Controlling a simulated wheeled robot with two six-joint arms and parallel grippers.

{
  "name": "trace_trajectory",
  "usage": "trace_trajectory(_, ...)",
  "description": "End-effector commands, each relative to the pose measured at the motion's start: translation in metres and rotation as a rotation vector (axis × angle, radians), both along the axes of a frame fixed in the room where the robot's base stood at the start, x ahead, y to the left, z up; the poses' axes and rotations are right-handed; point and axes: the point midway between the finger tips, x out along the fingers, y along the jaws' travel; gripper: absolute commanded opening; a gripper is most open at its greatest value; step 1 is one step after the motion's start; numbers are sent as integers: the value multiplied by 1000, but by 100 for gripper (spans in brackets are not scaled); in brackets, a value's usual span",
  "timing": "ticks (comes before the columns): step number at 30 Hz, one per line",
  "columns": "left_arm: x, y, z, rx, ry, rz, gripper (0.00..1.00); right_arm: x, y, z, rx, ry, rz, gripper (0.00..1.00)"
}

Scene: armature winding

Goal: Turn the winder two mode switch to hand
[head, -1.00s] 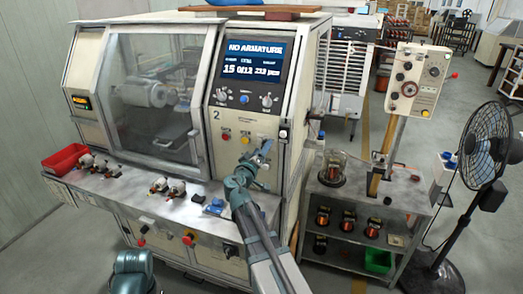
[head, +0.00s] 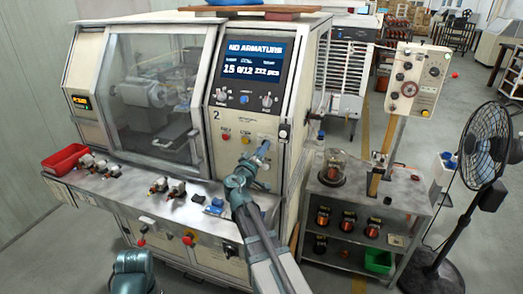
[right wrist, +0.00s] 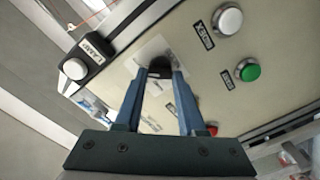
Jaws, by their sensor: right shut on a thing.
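Winder two (head: 200,185) is the cream machine with a "2" on its front, and its screen (head: 253,60) reads "NO ARMATURE". My right gripper (head: 263,148) is at the lower part of its front control panel. In the right wrist view my right gripper (right wrist: 159,75) is shut on a black switch knob (right wrist: 159,66) set on a pale plate. Most of the knob is between the fingertips, so its pointer and its labels cannot be read. In the head view the gripper hides the knob. My left gripper is not in view.
Near the knob are a white button (right wrist: 228,20), a green button (right wrist: 248,70), a red button (right wrist: 212,129) and a lamp switch (right wrist: 82,60). A red bin (head: 66,159) and several small parts lie on the winder's ledge. A shelf cart (head: 380,200) and a fan (head: 484,150) stand right.

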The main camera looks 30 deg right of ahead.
Motion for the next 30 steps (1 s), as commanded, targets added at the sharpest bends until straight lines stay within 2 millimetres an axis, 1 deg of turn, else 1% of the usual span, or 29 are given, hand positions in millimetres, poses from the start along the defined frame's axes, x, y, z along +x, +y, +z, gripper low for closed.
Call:
trace_trajectory(8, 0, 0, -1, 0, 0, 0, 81, 0, 1, -1, -120, 142, 1, 0)
trace_trajectory(30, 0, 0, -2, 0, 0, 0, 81, 0, 1, -3, -576, 676, 1, 0)
